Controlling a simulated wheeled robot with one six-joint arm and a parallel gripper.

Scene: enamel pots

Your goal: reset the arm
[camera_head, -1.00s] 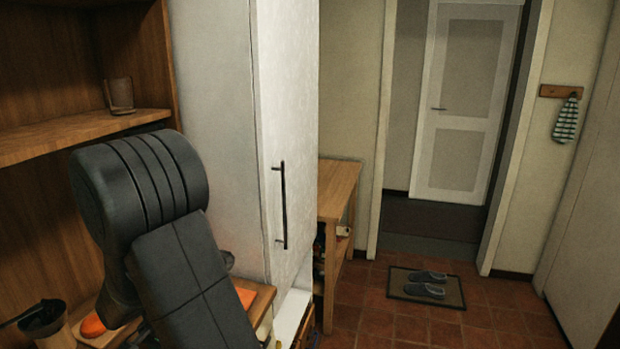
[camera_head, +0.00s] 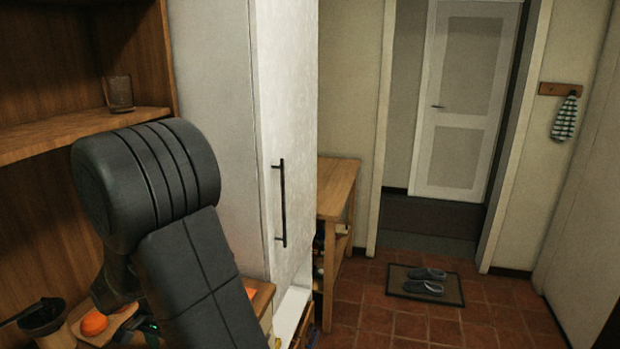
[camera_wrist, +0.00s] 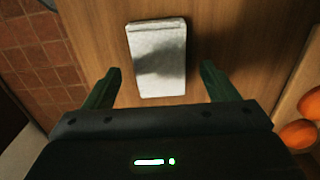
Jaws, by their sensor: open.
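My gripper (camera_wrist: 160,88) is open in the wrist view, with its two green fingers spread wide. A pale grey-white rectangular object (camera_wrist: 157,60) lies on a wooden surface (camera_wrist: 220,30) beyond and between the fingertips in the picture. The fingers do not touch it, and a dark shadow falls across it. In the head view my dark arm fills the lower left and mostly hides the gripper; only a bit of green shows low beside the orange fruit.
Orange fruits (camera_wrist: 298,134) lie at the right in the wrist view. A tall white cabinet (camera_head: 225,130) is close right of my arm. The tiled floor (camera_head: 385,325) is mostly clear.

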